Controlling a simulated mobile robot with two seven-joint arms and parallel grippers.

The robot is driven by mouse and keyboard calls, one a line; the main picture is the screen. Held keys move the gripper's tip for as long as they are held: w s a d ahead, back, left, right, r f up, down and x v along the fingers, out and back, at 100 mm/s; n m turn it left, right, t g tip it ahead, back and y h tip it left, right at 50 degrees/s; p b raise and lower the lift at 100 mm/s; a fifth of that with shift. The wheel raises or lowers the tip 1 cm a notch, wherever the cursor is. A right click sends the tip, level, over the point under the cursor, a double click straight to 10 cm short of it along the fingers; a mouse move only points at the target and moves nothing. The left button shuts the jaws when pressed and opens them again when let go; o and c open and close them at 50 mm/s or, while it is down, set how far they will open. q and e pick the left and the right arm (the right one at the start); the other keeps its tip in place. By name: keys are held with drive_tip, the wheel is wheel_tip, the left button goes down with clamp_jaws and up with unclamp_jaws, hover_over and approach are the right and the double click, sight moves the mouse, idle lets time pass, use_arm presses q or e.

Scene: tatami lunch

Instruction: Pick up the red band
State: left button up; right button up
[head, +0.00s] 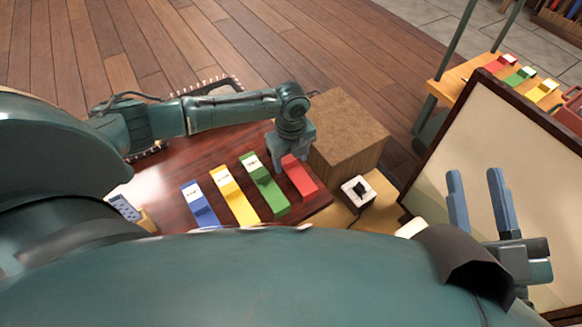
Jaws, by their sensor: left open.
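A red band (300,179) lies at the right end of a row on the dark red table (160,190). To its left in the row are a green band (266,188), a yellow band (235,198) and a blue band (200,205). My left gripper (289,160) is open and points down at the far end of the red band. I cannot tell whether it touches the band, and the fingers partly hide that end. My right gripper (473,178) is open and empty at the right, fingers pointing up, in front of a framed pale board (520,150).
A brown wooden block (348,130) stands right beside the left gripper. A small white box (358,192) with a dark top is right of the table. Another red band (499,64) lies with other coloured pieces on a wooden shelf (455,85) at upper right.

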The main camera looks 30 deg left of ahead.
use_arm(q)
drive_tip(key=c, duration=0.8)
drive_tip(key=shift+r, duration=0.1)
